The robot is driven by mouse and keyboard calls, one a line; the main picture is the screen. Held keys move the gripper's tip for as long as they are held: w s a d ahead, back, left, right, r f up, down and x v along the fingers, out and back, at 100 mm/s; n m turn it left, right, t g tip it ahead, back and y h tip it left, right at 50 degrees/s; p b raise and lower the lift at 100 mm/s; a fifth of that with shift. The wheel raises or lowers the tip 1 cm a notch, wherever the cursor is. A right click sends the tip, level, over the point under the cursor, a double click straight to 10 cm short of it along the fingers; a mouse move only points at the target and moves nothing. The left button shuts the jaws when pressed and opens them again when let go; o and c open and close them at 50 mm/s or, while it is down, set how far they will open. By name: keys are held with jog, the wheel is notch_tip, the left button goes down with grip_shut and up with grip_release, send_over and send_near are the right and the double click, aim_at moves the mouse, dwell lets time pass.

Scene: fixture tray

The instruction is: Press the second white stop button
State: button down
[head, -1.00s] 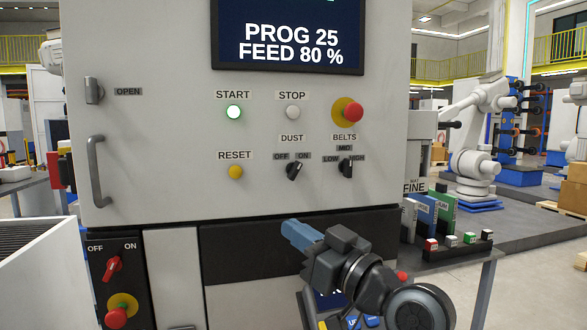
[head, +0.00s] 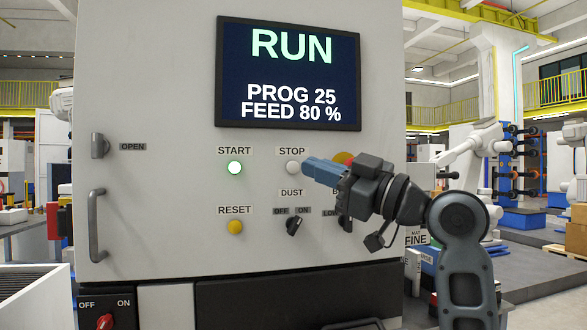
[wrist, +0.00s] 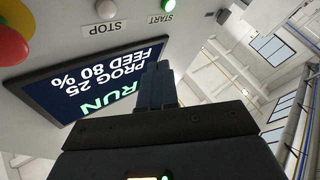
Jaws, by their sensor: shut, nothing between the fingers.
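The round white stop button (head: 293,168) sits under the STOP label on the machine's grey front panel. In the head view the tip of my gripper (head: 308,167) is just right of it and overlaps its right edge; I cannot tell whether they touch. In the wrist view the stop button (wrist: 106,9) shows upside down at the top edge, away from my gripper's fingers (wrist: 160,75). My gripper's blue fingers are shut and empty. I see only one button labelled STOP.
The start button (head: 234,168) glows green at left, above the yellow reset button (head: 235,227). My gripper partly hides the red emergency button (head: 343,158). A dust knob (head: 294,226) is below. The screen (head: 290,75) reads RUN, PROG 25, FEED 80 %.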

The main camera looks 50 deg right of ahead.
aim_at(293, 167)
jog(key=shift+w, duration=0.1)
jog(key=w+d, duration=0.5)
jog(key=w, duration=0.2)
jog(key=shift+b, duration=0.35)
jog(key=shift+w+f, duration=0.1)
jog(key=shift+w, duration=0.05)
dwell(1.8)
jog(key=shift+w+d+b, duration=0.15)
jog(key=shift+w+b, duration=0.1)
jog(key=shift+b, duration=0.1)
jog(key=shift+w+d, duration=0.3)
jog(key=shift+w, duration=0.05)
dwell(0.7)
jog(key=shift+s+a, duration=0.1)
dwell(0.3)
jog(key=shift+s+a+b, duration=0.35)
jog(key=shift+s+a, duration=0.05)
jog(key=shift+s, duration=0.2)
jog(key=shift+s, duration=0.1)
